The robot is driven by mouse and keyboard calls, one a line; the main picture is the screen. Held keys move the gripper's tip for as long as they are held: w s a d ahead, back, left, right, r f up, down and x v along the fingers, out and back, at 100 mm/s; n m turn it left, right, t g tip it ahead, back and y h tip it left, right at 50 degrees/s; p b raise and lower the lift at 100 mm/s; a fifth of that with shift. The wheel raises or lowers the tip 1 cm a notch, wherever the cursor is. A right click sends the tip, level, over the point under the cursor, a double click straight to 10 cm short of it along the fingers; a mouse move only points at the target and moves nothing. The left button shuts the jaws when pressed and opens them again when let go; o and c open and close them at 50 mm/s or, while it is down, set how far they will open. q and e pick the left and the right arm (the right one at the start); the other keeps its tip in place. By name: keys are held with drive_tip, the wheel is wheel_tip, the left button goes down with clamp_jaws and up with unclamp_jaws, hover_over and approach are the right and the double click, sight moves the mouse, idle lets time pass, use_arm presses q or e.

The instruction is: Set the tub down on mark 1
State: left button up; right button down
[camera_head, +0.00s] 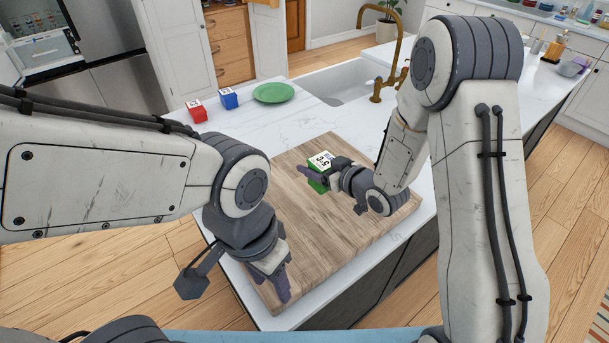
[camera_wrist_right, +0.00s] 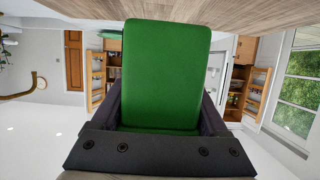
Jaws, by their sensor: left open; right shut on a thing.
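A green block (camera_head: 317,186) with a white, printed top is in my right gripper (camera_head: 326,179), above or on the wooden board (camera_head: 300,228). I cannot tell whether its underside touches the board. In the right wrist view the green block (camera_wrist_right: 165,70) fills the space between the two dark fingers, which are shut on it. My left gripper (camera_head: 275,284) is open and empty over the near left part of the board. I see nothing that is clearly a tub, and no mark 1 shows on the board.
A red block (camera_head: 196,111), a blue block (camera_head: 229,98) and a green plate (camera_head: 274,93) stand on the white counter beyond the board. A sink (camera_head: 335,82) with a brass tap (camera_head: 392,62) is at the back. The board's middle left is bare.

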drive_tip(key=w+a+f, duration=0.1)
drive_tip(key=w+a+f+p, duration=0.1)
drive_tip(key=a, duration=0.1)
drive_tip(key=shift+w+a+f, duration=0.1)
drive_tip(key=shift+a+f, duration=0.1)
wheel_tip(320, 180, down, 4)
drive_tip(key=shift+r+p, duration=0.2)
drive_tip(key=shift+p, duration=0.4)
drive_tip(key=shift+f, duration=0.15)
drive_tip(key=shift+f, duration=0.2)
unclamp_jaws()
